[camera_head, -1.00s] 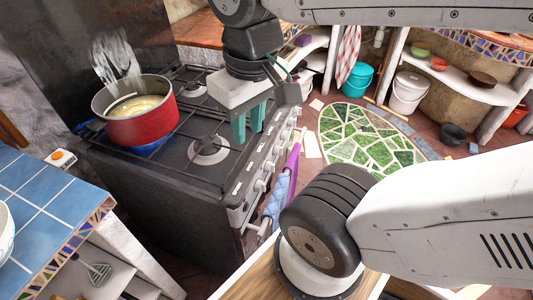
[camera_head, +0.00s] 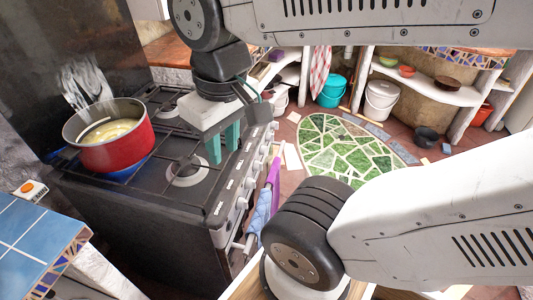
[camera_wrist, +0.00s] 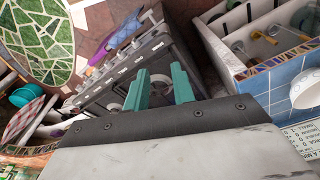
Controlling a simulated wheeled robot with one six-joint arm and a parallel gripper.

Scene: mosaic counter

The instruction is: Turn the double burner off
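The black stove (camera_head: 130,190) stands at the left, with a row of pale knobs (camera_head: 242,203) along its front panel. A red pot (camera_head: 118,152) with yellowish contents sits on a left burner, with a blue glow under it. I cannot tell which burner is the double one, nor read the knob settings. My gripper (camera_head: 224,148) points down over the right part of the cooktop, near a bare burner (camera_head: 187,172), and holds nothing. Its two teal fingers are apart, also in the wrist view (camera_wrist: 160,92). There the stove front (camera_wrist: 125,72) shows behind them.
A purple and blue cloth (camera_head: 265,205) hangs along the stove front. A blue-tiled counter (camera_head: 30,235) is at lower left, with a small orange-buttoned device (camera_head: 28,190) beside the stove. Buckets (camera_head: 380,100) stand behind.

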